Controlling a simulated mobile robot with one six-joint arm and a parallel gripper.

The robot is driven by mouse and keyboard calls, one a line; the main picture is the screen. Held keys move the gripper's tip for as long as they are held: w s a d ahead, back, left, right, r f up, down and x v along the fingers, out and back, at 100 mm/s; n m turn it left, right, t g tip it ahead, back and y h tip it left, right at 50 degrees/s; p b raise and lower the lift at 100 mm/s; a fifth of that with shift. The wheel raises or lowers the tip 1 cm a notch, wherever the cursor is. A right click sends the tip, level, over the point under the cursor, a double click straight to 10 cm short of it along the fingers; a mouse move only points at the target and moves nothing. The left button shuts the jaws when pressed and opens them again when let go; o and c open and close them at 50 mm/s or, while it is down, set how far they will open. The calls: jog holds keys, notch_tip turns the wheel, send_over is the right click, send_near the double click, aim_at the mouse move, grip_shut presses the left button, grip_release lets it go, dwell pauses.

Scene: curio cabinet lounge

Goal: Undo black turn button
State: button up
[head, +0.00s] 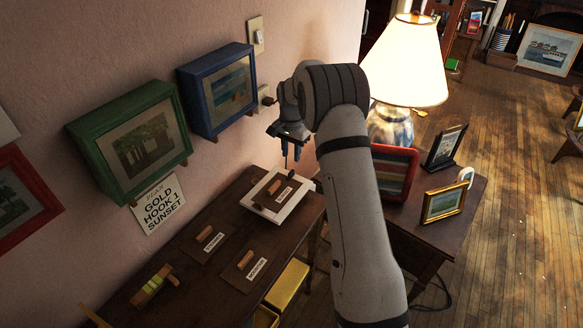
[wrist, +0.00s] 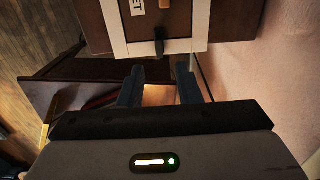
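The black turn button (wrist: 160,44) shows in the wrist view on the near bar of a white frame (wrist: 190,46). Its narrow end points toward my gripper. In the head view my gripper (head: 291,152) hangs just beyond the frame's far edge.
A wooden peg (head: 273,186) and a label (head: 284,194) sit inside the frame. Green (head: 130,140) and blue (head: 217,88) box frames hang on the wall. A lit lamp (head: 405,62) and pictures stand to the right.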

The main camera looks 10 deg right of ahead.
aim_at(291, 171)
notch_tip(291, 171, down, 7)
jog(key=shift+f+p, duration=0.15)
jog(key=shift+p, duration=0.35)
grip_shut()
